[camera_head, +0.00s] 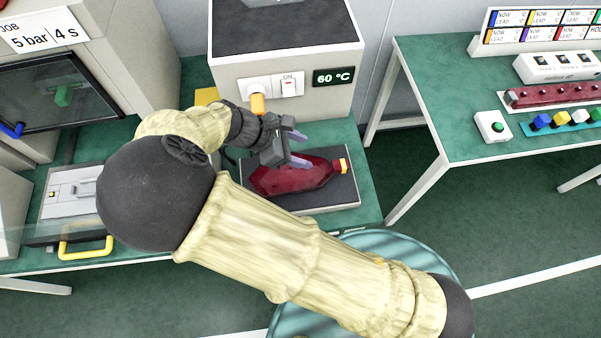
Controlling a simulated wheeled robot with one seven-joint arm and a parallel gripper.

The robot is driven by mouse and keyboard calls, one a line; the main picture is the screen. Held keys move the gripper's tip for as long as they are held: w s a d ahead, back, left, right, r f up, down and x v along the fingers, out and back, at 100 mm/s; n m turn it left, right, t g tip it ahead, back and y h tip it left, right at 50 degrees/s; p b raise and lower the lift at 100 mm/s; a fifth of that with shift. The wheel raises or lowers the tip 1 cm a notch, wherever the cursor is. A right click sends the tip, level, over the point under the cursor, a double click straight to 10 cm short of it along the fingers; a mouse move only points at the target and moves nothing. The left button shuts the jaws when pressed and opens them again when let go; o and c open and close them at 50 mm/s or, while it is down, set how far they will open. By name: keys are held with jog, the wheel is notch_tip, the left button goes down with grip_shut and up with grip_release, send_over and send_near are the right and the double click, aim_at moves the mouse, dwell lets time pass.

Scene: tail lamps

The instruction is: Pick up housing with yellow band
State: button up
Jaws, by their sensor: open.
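A dark red lamp housing with a yellow band (298,178) lies on a dark rectangular pad (342,192) on the green bench. The yellow band is at its right end. Nothing shows between the fingers. My wrist and fingers hide some of the housing's upper left edge. I cannot tell whether the lower finger touches the housing.
A grey unit (285,75) with a 60 °C display and a switch stands just behind the pad. A fixture with a yellow handle (86,247) is at the left. A second green table (455,135) holds small parts at the right. A gap separates the tables.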

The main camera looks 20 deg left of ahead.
aim_at(338, 164)
jog(key=p+x, duration=0.1)
jog(key=x, duration=1)
jog(key=shift+d+p, duration=0.15)
jog(key=shift+p, duration=0.25)
jog(key=shift+w+d+f, duration=0.1)
jog(key=shift+d+f, duration=0.05)
jog(key=shift+f, duration=0.05)
jog(key=shift+p+x, duration=0.85)
jog(key=shift+x, duration=1.8)
jog(key=shift+f, duration=0.1)
jog(key=c, duration=1.1)
